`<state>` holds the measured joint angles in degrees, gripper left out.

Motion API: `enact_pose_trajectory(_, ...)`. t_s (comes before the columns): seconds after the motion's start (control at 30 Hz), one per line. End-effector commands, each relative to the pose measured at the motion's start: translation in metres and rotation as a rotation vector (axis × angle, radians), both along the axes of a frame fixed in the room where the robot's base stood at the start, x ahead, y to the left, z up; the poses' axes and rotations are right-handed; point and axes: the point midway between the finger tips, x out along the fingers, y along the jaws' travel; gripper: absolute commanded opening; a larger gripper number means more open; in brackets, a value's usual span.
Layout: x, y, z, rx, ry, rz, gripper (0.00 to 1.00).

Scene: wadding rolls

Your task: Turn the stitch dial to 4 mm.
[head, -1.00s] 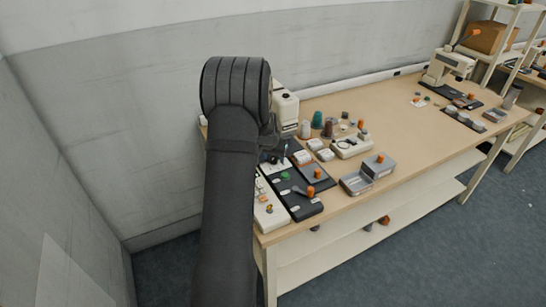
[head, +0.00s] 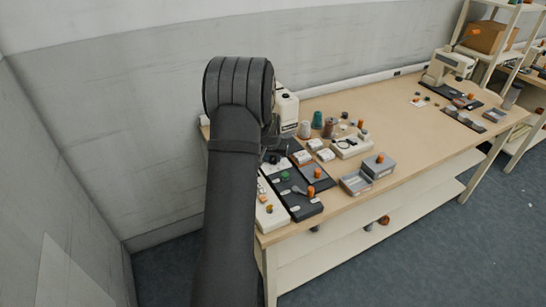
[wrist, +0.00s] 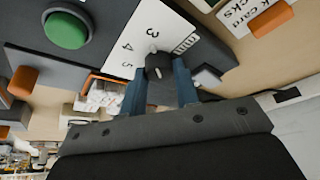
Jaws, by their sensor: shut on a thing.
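The stitch dial's white face (wrist: 136,35) shows in the wrist view, with the printed numbers 3, 4 and 5 along it. Its dark knob (wrist: 157,66) stands between the two blue-grey fingers of my gripper (wrist: 160,84), which is shut on it. A small pale mark on the knob's edge is on the side toward the 3 and 4; I cannot tell exactly which number it points to. In the head view my gripper (head: 275,155) is low over the left end of the table, and my arm hides most of the dial area.
A green button (wrist: 66,29) is on the dark panel beside the dial. An orange block (wrist: 271,18) lies by a printed card. On the table are thread spools (head: 317,120), a grey box (head: 379,166) and an open grey tray (head: 356,182). The table's middle right is mostly clear.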

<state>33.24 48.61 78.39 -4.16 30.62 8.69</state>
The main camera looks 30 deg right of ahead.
Motion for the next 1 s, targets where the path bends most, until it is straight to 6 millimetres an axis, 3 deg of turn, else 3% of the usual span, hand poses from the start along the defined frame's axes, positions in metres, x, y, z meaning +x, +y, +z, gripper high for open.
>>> enact_pose_trajectory(0.6,-0.0016,-0.0032,0.0000,0.001,-0.001,0.464,0.06)
enact_pose_trajectory(1.0,-0.0019,-0.0040,-0.0004,0.001,0.000,0.649,0.06)
